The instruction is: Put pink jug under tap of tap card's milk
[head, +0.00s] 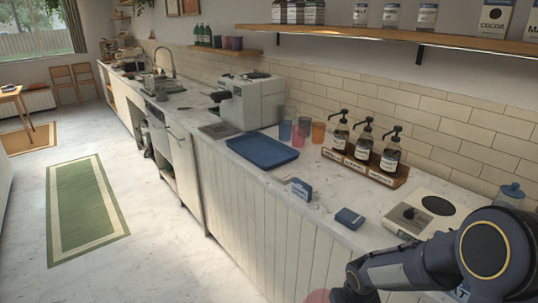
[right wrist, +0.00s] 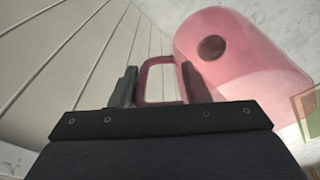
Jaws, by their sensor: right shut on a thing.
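The pink jug (right wrist: 240,75) fills the right of the right wrist view, with a dark round spot on its side. My right gripper (right wrist: 157,88) is shut on its handle (right wrist: 145,80). In the head view only a pink sliver of the jug (head: 318,296) shows at the bottom edge, beside the counter front. My right arm comes in from the lower right. A small blue card-like thing (head: 302,189) stands on the counter; its writing is too small to read. I cannot make out a milk tap. My left gripper is not in view.
The counter holds a blue tray (head: 261,151), coloured cups (head: 302,127), a rack of pump bottles (head: 364,158), a dark blue box (head: 349,218) and a hot plate (head: 421,210). A grey machine (head: 251,101) stands farther back.

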